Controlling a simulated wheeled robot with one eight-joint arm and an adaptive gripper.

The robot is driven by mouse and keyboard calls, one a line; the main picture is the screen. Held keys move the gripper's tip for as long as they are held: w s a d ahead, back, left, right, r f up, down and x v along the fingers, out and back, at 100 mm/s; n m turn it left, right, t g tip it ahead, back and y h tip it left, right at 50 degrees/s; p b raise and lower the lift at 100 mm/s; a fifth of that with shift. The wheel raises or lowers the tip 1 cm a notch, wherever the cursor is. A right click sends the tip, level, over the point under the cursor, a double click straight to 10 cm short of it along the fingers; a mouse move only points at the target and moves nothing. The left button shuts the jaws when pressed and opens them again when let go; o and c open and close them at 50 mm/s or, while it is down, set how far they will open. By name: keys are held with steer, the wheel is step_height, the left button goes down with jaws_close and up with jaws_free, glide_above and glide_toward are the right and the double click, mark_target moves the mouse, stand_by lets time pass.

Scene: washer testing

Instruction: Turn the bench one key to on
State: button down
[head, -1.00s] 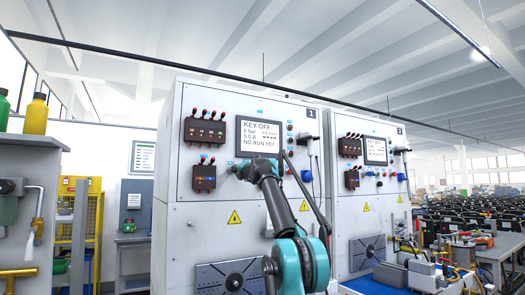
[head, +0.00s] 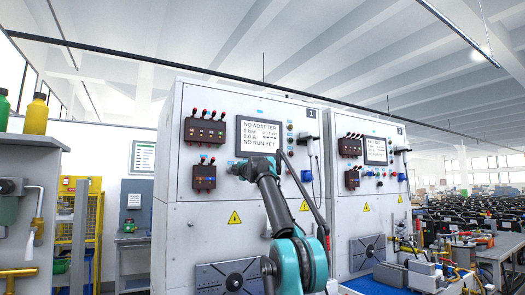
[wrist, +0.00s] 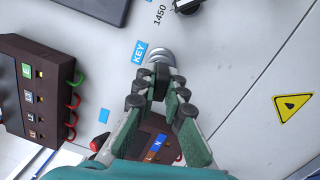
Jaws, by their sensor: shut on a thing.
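Bench one (head: 210,230) is the nearer white cabinet, marked 1. Its screen (head: 258,136) reads NO ADAPTER on the top line. In the wrist view, the silver key switch (wrist: 161,56) sits beside a blue KEY label (wrist: 139,52). My gripper (wrist: 160,84) is shut on the key at the switch, its fingertips closed together close to the panel. The fingers mostly hide the key itself, so its exact angle cannot be told. In the head view, my arm covers the switch.
Dark socket blocks (head: 204,131) with red plugs are left of the screen. A blue socket (head: 306,176) and a hanging cable are on the right. A second, similar bench (head: 365,215) stands to the right. A shelf with bottles (head: 35,115) is at the left.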

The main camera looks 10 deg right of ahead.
steer(key=shift+m, duration=1.2)
steer(key=c, duration=1.5)
jaws_free()
steer(key=shift+c, duration=0.2)
steer(key=shift+s, duration=0.1)
